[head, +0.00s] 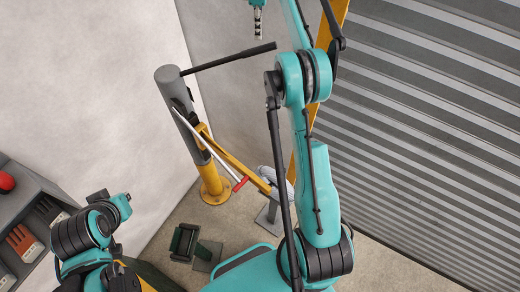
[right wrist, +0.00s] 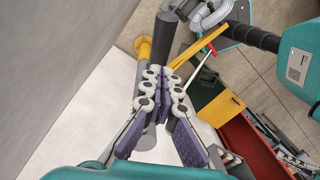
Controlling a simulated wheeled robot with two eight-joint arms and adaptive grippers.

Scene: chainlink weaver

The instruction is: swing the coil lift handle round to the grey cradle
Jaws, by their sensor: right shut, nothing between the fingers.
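A grey post (head: 178,98) with a yellow lower part stands by the wall in the head view. A long dark bar (head: 228,59), seemingly the lift handle, juts right from its top. A yellow beam (head: 233,160) runs from the post to a pale coil (head: 276,178). A grey stand (head: 269,216), perhaps the cradle, is below the coil. My right gripper (head: 257,22) is shut and empty, apart from the bar's free end in the picture. It also shows in the right wrist view (right wrist: 160,80). My left gripper is not in view; my left arm is lower left.
A thin silver rod (head: 206,147) with a red end (head: 240,184) runs beside the beam. A dark green box (head: 184,241) sits on the floor. A grey rack (head: 35,212) with gloves is at left. A ribbed shutter (head: 435,120) borders the right.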

